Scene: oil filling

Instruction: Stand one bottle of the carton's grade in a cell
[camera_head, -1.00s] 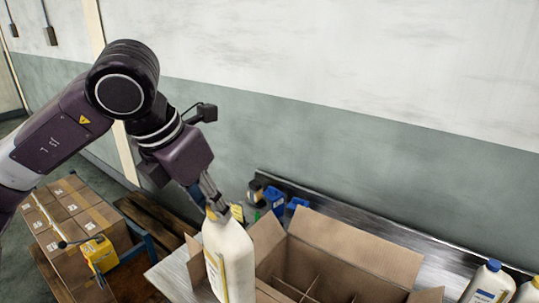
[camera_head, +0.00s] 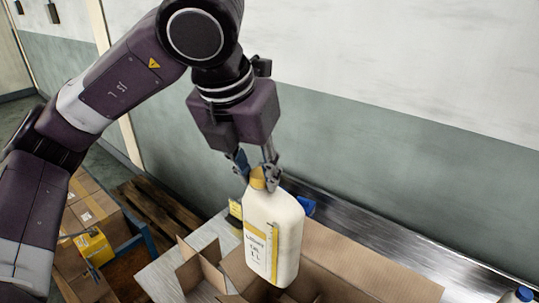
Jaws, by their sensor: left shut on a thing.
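My left gripper (camera_head: 259,174) is shut on the yellow cap of a white bottle (camera_head: 285,232) with a yellow-and-white label. The bottle hangs upright in front of the open cardboard carton (camera_head: 375,262) and hides part of it. Its base shows above the carton's inside; I cannot tell which cell it is over. Divider walls and cells show at the carton's left. Any printing on the carton is not visible. My right gripper is out of view.
The carton stands on a metal bench (camera_head: 410,240) against the wall. A blue object (camera_head: 306,205) is behind the bottle. A blue-capped bottle (camera_head: 524,294) shows at the lower right.

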